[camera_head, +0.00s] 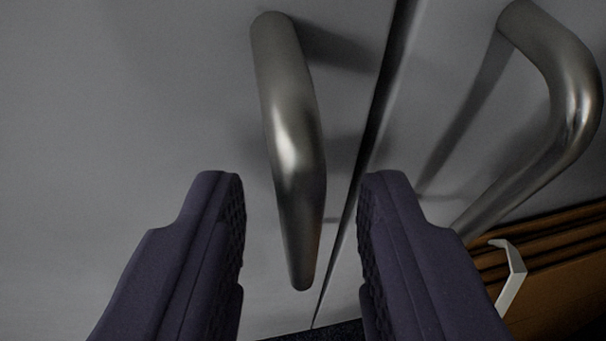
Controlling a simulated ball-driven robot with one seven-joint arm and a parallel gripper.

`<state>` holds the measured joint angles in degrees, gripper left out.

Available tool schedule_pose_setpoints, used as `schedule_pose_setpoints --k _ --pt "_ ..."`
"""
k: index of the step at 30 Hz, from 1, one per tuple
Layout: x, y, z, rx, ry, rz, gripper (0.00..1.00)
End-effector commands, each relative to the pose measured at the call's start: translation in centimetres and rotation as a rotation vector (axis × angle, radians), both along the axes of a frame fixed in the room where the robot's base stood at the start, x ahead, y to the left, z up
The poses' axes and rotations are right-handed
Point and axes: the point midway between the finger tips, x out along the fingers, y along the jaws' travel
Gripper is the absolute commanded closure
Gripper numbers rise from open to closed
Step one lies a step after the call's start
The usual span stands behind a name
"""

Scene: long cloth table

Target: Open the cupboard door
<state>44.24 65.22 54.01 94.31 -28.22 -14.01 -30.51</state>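The grey cupboard door (130,90) fills the left of the view. Its metal bar handle (287,140) stands out from the door near a dark seam. My gripper (301,190) is open, with one dark finger on each side of the lower part of this handle. Gaps show between the handle and both fingers, so neither visibly touches it. The seam runs slantwise behind the right finger.
At the lower right is a brown slatted wooden surface (560,275) with a small pale bracket or handle (512,278). The right door's handle stands close to my right finger. A dark strip shows at the bottom between the fingers.

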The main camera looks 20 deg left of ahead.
Motion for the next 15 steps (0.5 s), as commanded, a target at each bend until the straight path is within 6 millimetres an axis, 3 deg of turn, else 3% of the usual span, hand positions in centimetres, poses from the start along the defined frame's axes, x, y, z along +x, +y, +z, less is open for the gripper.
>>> schedule_pose_setpoints --k 6,11,15 --pt "0.06 -0.02 0.03 0.000 0.000 -0.001 0.64" --pt "0.05 -0.02 0.03 0.000 0.000 -0.001 1.00" --pt "0.04 -0.03 0.02 0.000 0.000 -0.001 1.00"
